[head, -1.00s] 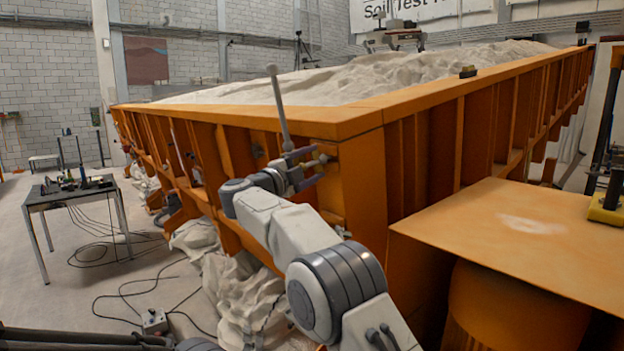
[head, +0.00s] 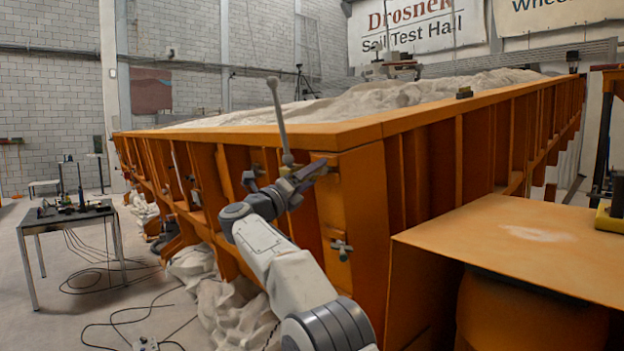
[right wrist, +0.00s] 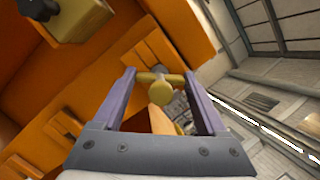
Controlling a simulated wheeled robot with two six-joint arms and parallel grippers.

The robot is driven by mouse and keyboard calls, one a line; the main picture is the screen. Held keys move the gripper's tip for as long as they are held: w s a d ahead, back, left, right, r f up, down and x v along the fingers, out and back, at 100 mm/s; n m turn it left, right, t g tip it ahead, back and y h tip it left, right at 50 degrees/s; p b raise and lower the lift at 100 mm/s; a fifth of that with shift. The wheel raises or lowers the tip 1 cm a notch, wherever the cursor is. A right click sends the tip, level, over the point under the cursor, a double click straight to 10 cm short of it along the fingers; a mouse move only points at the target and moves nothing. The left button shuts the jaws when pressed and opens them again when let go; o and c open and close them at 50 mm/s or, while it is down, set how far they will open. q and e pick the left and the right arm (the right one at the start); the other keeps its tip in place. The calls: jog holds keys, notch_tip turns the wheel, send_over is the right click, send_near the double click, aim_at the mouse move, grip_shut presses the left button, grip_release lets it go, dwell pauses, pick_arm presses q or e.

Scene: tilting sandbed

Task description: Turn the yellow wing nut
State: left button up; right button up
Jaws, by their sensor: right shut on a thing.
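The yellow wing nut (right wrist: 162,92) sits between the two purple fingers of my right gripper (right wrist: 161,76) in the right wrist view. The fingers are shut on its wings, and its round hub faces the camera. In the head view my right gripper (head: 314,172) is at the front corner of the orange sandbed (head: 352,212), just below the rim. The nut is too small and covered there to make out clearly. My left gripper is not in view.
A grey rod with ball ends (head: 279,122) stands close beside my right gripper. A grey knob (head: 342,248) sits lower on the corner panel. An orange platform (head: 520,245) lies to the right. A table with gear (head: 68,220) and floor cables are at left.

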jog(key=shift+f+m+h+p, duration=0.1)
jog(key=shift+m+h+p, duration=0.25)
jog(key=shift+m, duration=0.75)
jog(key=shift+m+h+p, duration=0.25)
jog(key=shift+m+p, duration=0.25)
jog(key=shift+m, duration=0.6)
jog(key=m+g+p, duration=0.1)
jog(key=m+p, duration=0.1)
jog(key=m, duration=0.1)
jog(key=shift+w+m+h+p, duration=0.1)
jog(key=shift+m+h+p, duration=0.2)
jog(key=shift+h, duration=0.1)
jog(key=shift+f+m+g+p, duration=0.1)
jog(key=shift+m+g+p, duration=0.2)
jog(key=shift+m+p, duration=0.4)
jog(key=o, duration=1.3)
jog(key=shift+a, duration=0.15)
